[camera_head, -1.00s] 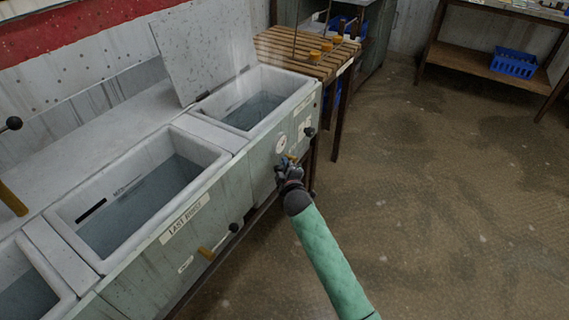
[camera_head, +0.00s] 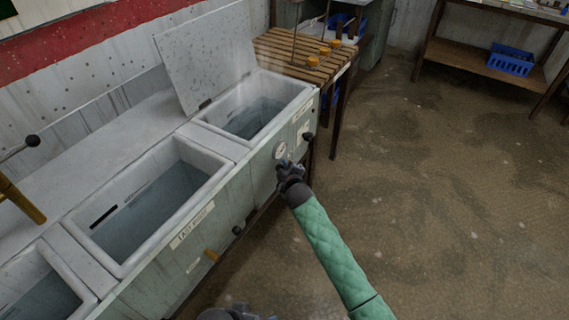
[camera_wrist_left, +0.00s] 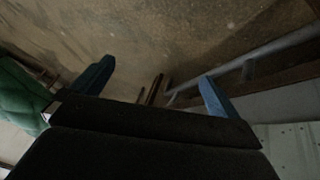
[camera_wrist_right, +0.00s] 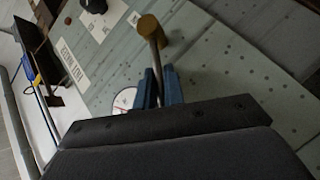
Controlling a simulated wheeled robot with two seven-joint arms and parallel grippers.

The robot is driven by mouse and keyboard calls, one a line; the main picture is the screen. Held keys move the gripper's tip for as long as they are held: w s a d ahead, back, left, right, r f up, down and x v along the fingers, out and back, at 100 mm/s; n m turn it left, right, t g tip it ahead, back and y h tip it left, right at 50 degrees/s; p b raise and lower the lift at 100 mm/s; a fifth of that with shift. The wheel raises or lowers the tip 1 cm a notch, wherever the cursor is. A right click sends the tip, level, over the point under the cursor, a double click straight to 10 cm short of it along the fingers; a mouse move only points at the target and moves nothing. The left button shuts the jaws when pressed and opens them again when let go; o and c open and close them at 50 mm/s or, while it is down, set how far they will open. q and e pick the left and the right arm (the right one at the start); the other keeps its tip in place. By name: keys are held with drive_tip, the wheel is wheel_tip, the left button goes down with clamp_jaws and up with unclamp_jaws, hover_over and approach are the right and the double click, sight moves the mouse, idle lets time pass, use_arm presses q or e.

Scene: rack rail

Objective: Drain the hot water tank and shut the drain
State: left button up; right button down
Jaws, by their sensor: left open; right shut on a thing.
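The far tank (camera_head: 301,88), with its lid (camera_head: 205,55) raised and faint steam above, holds water (camera_head: 256,118) below its rim. My right gripper (camera_head: 288,168) is at this tank's front panel, just below a round white gauge (camera_head: 281,151). In the right wrist view its blue fingers (camera_wrist_right: 159,88) are shut on a thin metal lever (camera_wrist_right: 156,62) with a brass-coloured end (camera_wrist_right: 149,28). My left gripper (camera_wrist_left: 155,85) is open and empty, facing the floor. Only a dark piece of it shows at the bottom edge of the head view (camera_head: 240,314).
The middle tank (camera_head: 150,250), labelled LAST RINSE, holds water and has a yellow handle (camera_head: 212,255) and black knob (camera_head: 238,230) on its front. Another tank is nearer. A slatted table (camera_head: 290,50) stands beyond. A blue basket (camera_head: 510,60) sits on a shelf. The right floor is clear.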

drive_tip(key=shift+r, duration=0.15)
use_arm(q)
drive_tip(key=shift+s+a+r+g+y+p, duration=0.2)
drive_tip(key=shift+a+r, duration=0.25)
drive_tip(key=shift+r, duration=0.35)
drive_tip(key=shift+s+a+r+g+y+p, duration=0.1)
drive_tip(key=shift+s+a+r+p, duration=0.2)
drive_tip(key=shift+r, duration=0.45)
use_arm(e)
drive_tip(key=shift+w, duration=0.1)
use_arm(q)
drive_tip(key=shift+w+a, duration=0.1)
use_arm(e)
drive_tip(key=c, duration=1.5)
unclamp_jaws()
use_arm(q)
drive_tip(key=shift+w+d+f+b, duration=0.2)
drive_tip(key=shift+d+f+b, duration=0.2)
drive_tip(key=shift+d, duration=0.2)
use_arm(e)
drive_tip(key=shift+v, duration=3.9)
